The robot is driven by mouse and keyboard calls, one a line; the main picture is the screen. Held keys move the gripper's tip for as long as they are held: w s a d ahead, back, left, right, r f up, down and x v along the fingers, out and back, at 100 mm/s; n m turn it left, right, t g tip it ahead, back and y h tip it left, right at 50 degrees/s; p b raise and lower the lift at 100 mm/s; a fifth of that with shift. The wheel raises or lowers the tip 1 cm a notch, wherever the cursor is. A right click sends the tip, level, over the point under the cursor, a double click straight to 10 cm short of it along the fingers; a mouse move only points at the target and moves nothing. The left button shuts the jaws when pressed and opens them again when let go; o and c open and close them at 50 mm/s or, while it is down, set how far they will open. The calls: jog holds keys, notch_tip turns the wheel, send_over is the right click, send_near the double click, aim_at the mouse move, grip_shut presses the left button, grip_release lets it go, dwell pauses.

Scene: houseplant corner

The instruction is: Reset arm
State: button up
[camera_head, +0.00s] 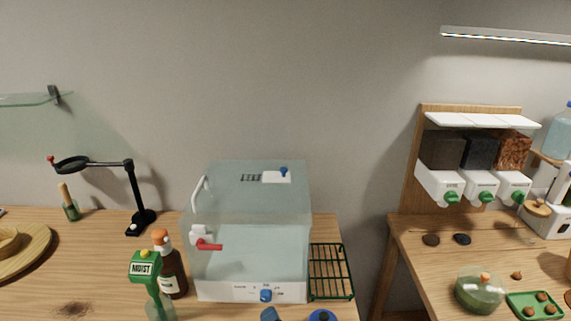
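My gripper and arm do not clearly show in the head view. Two small blue shapes (270,315) are cut off by the bottom edge, and I cannot tell what they belong to. A clear box with a white base (222,290) stands at the middle of the left table. It has a red-tipped lever on its left side, a blue knob on its front and a small blue knob on top.
A bottle (171,275) and a green "MOIST" meter (145,265) stand left of the box, a green rack (330,272) right. A black magnifier lamp (136,195) stands behind. A gap separates the right table, holding dispensers (481,188), a bowl (480,295) and a green tray (513,298).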

jog(key=w+d+r+m+g+h, duration=0.1)
jog(key=d+r+m+g+h, duration=0.2)
jog(key=d+r+m+h, duration=1.2)
jog(key=s+d+r+m+g+y, duration=0.4)
jog(key=s+d+r+m+g, duration=0.15)
jog(key=d, duration=0.35)
jog(key=shift+s+a+r+m+y, duration=1.85)
jog(key=shift+s+r+m+y, duration=1.05)
jog(key=shift+r, duration=1.95)
notch_tip(320, 180, down, 10)
jog(key=w+m+g, duration=0.1)
jog(key=w+g, duration=0.1)
jog(key=g, duration=0.1)
jog(key=shift+d+r+g, duration=0.2)
jog(key=shift+r+g, duration=0.05)
jog(key=shift+g, duration=0.1)
jog(key=shift+w, duration=0.1)
